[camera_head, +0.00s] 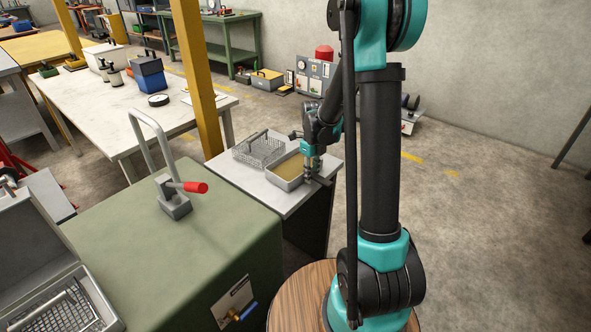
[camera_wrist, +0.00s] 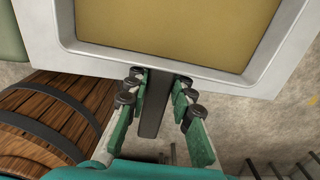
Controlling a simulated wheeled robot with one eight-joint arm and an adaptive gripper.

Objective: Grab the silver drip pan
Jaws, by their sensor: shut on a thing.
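The silver drip pan (camera_head: 284,184) is a shallow rectangular tray with a tan inside, at the right front of a small grey-topped stand (camera_head: 275,203). Its pale rim (camera_wrist: 110,52) fills the top of the wrist view, with a dark bar-like handle (camera_wrist: 153,108) pointing towards me. My gripper (camera_head: 313,177) is at the pan's right side. In the wrist view my gripper (camera_wrist: 160,90) has its green fingers on both sides of the handle, shut on it. The pan appears level; I cannot tell whether it touches the stand.
A wire basket (camera_head: 259,149) sits beside the pan on its left. A green cabinet with a red-handled lever (camera_head: 188,187) stands at the front left. A wooden barrel (camera_wrist: 45,115) is left of my gripper in the wrist view. Open floor (camera_head: 480,190) lies to the right.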

